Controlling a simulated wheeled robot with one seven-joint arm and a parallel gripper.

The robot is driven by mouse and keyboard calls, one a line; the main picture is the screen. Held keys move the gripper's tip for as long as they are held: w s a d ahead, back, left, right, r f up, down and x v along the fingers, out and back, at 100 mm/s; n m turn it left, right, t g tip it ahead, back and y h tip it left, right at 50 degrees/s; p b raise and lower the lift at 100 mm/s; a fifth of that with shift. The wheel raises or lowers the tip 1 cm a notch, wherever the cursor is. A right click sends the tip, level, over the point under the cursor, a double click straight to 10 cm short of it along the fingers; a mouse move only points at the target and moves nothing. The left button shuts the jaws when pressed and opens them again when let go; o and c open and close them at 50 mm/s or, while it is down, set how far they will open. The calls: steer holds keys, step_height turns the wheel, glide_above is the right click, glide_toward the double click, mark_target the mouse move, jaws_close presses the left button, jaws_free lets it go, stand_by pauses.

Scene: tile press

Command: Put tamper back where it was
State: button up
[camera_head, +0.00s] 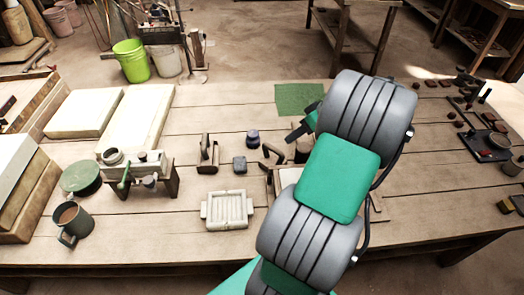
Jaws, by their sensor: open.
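My gripper (297,136) is open, its dark fingers partly hidden behind my grey and green arm, low over the middle of the table. I cannot tell for sure which piece is the tamper. A dark curved handled piece (272,157) lies just left of the gripper; whether they touch is unclear. A pale ribbed mould (228,210) with side lugs lies nearer the front. A green mat (297,97) lies behind the gripper.
A small press-like stand (150,168), a green round lid (82,178) and a mug (70,220) stand at the left. Pale slabs (85,112) fill the back left. Small dark pieces and a dark tray (480,148) lie at the right. My arm hides the table's middle right.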

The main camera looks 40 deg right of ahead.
steer(key=w+a+r+g+h, duration=0.1)
steer(key=w+a+r, duration=0.15)
steer(key=a, duration=0.65)
steer(key=w+a+r+g, duration=0.15)
steer(key=w+a, duration=0.25)
steer(key=a, duration=0.6)
steer(key=s+a+h, duration=0.1)
steer(key=s+a, duration=0.4)
steer(key=a, duration=0.2)
steer(key=s+a+m+h, duration=0.1)
steer(key=s+a, duration=0.4)
steer(key=a, duration=0.3)
steer(key=shift+r, duration=0.4)
steer(key=shift+c, duration=0.5)
